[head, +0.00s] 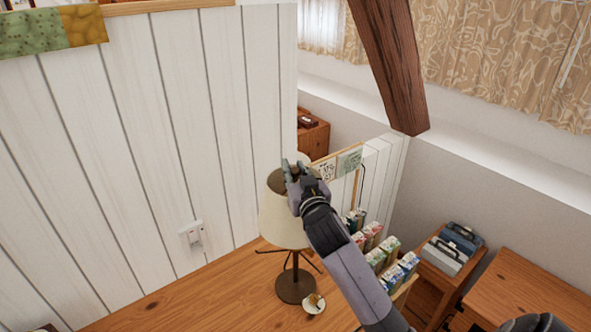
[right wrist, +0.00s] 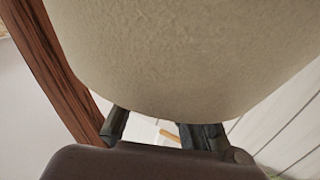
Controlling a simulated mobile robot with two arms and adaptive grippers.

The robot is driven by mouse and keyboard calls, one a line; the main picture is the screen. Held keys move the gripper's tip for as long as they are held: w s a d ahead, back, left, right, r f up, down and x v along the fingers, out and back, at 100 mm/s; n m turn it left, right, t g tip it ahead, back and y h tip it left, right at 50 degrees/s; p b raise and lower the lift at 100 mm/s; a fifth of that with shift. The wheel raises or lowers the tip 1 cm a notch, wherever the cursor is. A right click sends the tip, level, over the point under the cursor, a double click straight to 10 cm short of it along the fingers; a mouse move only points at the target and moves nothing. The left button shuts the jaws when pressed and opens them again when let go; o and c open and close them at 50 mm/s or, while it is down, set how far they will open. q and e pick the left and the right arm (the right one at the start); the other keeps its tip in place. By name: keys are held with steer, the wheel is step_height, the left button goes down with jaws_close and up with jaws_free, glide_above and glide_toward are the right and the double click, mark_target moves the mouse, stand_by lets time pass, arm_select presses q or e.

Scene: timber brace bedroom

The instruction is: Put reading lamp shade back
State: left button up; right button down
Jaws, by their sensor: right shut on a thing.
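The cream lamp shade (head: 278,218) is upright over the dark lamp base (head: 295,287), which stands on the wooden desk (head: 190,298). Thin dark arms of the lamp show below the shade's lower edge. I cannot tell whether the shade rests on them. My right gripper (head: 293,172) is shut on the shade's upper rim, reaching in from the right. In the right wrist view the shade (right wrist: 190,60) fills the upper part, with the fingers (right wrist: 162,130) at its edge. The grip contact is partly hidden. My left gripper is not in view.
A small white and gold item (head: 314,303) lies beside the lamp base. Several colourful boxes (head: 378,255) stand right of the lamp, behind my arm. A sloping timber brace (head: 392,65) and a white plank wall (head: 130,150) bound the space.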

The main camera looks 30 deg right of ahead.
steer(key=shift+s+f+b, duration=0.15)
steer(key=shift+f+b, duration=0.45)
steer(key=shift+f, duration=0.25)
steer(key=shift+d+f+b, duration=0.1)
steer(key=shift+f+b, duration=0.2)
steer(key=shift+f, duration=0.05)
step_height(320, 180, down, 5)
steer(key=b, duration=0.5)
steer(key=shift+f, duration=0.2)
steer(key=shift+f+b, duration=0.9)
steer(key=shift+f, duration=0.05)
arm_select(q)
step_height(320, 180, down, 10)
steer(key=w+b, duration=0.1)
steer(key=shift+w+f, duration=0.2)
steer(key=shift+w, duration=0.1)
arm_select(e)
steer(key=shift+f, duration=0.75)
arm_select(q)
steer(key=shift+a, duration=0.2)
arm_select(e)
steer(key=c, duration=1.3)
jaws_free()
steer(key=shift+c, duration=0.2)
